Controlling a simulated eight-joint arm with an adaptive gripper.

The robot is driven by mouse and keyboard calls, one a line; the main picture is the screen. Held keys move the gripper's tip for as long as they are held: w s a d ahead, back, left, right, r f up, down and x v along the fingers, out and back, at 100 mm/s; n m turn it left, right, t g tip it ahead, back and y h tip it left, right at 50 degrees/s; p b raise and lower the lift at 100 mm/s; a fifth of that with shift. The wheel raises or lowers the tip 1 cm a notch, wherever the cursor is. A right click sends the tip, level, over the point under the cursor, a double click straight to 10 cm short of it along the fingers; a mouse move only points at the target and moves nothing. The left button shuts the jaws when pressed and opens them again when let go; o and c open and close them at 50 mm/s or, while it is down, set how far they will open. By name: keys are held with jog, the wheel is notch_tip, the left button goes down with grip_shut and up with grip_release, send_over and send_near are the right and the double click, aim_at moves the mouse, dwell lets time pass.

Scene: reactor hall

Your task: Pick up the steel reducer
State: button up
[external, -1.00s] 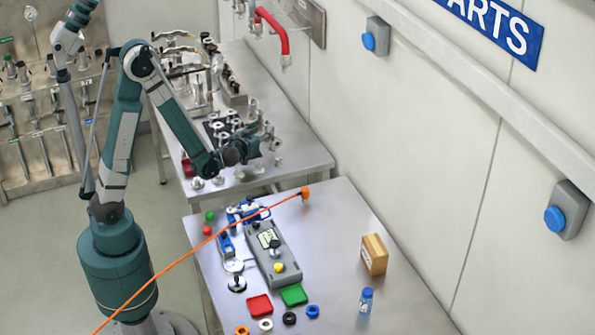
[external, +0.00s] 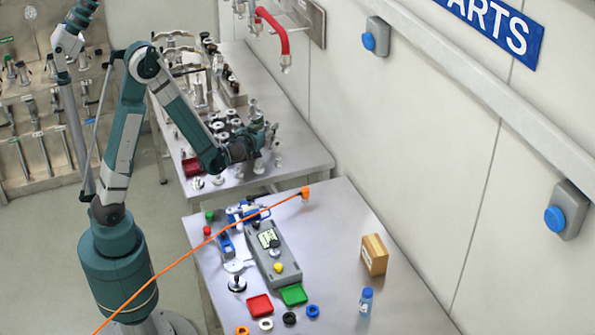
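Several small steel fittings stand on the far steel table (external: 300,160), among them one at the near edge (external: 197,183), one beside it (external: 218,180) and one at the right (external: 278,162). They are too small to tell which is the steel reducer. My gripper (external: 268,133) is over the right part of this table, among or just above the fittings. My arm and the gripper body hide some of them. The fingers are small and blend with the metal parts, so I cannot see whether they are open or hold anything.
A red tray (external: 192,167) lies left of my gripper. A red hose (external: 275,33) hangs from the wall.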

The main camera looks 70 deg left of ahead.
jog(key=c, duration=1.1)
jog(key=shift+c, duration=0.2)
jog(key=shift+r+p, duration=1.45)
jog(key=shift+r, duration=3.55)
